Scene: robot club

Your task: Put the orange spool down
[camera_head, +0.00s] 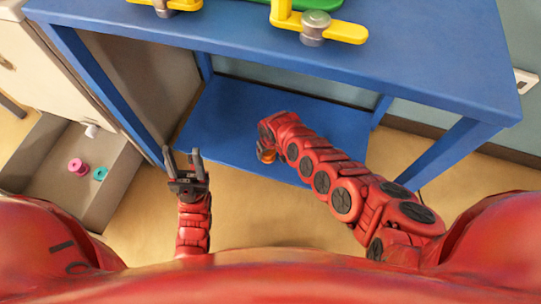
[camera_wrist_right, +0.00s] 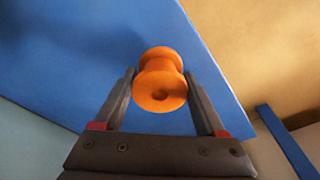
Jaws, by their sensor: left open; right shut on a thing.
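The orange spool (camera_wrist_right: 160,80) is between the two fingers of my right gripper (camera_wrist_right: 160,88), which is shut on it. In the head view only a small orange part of the spool (camera_head: 266,156) shows beside my right wrist, over the blue lower shelf (camera_head: 222,128) of the table. The right fingers are mostly hidden there by the arm. Whether the spool touches the shelf I cannot tell. My left gripper (camera_head: 183,156) is open and empty, pointing up near the shelf's left front corner.
An open drawer (camera_head: 38,188) at the left holds a pink spool (camera_head: 78,167), a teal spool (camera_head: 100,173) and a white item (camera_head: 91,131). The blue tabletop (camera_head: 420,60) lies above the shelf, with yellow and green parts at its back. Table legs stand at both sides.

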